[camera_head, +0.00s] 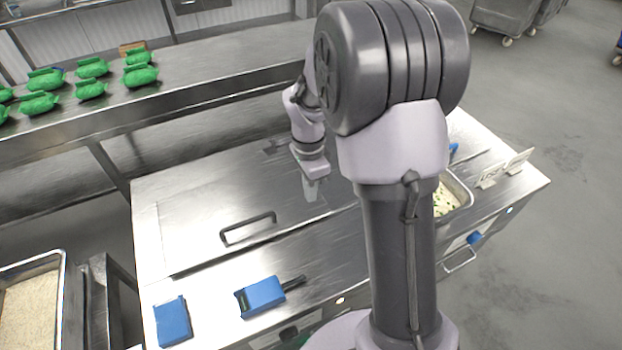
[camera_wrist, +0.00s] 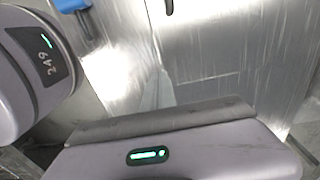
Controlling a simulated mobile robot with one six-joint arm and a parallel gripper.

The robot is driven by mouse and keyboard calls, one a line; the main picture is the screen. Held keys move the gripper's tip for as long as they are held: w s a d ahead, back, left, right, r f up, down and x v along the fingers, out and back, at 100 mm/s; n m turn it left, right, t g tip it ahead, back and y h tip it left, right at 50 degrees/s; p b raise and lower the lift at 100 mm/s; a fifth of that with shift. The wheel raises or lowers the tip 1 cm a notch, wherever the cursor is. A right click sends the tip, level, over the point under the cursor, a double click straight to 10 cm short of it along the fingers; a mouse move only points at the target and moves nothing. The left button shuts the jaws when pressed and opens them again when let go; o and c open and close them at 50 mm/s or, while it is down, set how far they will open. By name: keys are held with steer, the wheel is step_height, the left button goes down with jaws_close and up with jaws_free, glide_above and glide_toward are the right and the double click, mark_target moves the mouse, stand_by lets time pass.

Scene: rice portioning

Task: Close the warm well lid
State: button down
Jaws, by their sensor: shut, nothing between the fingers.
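The warm well lid (camera_head: 190,226) is a flat steel panel with a dark bar handle (camera_head: 248,229) near its front edge. In the head view it lies flat over the left part of the steel counter. My gripper (camera_head: 311,190) is at the lid's right side, pointing down, shut and empty, and apart from the handle. I cannot tell whether it touches the lid. In the wrist view the gripper's body fills the lower part, and brushed steel (camera_wrist: 205,50) shows beyond it. The fingertips are mostly hidden there.
A blue device with a dark handle (camera_head: 261,297) and a blue box (camera_head: 172,321) lie at the counter's front. A pan of food (camera_head: 463,192) sits at right, partly behind my arm. Green bags (camera_head: 91,68) stand on a back shelf. A rice pan (camera_head: 62,300) is at left.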

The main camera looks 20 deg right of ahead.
mark_target(311, 219)
step_height(311, 219, down, 9)
steer(key=shift+r+b, duration=0.2)
steer(key=shift+b, duration=1.05)
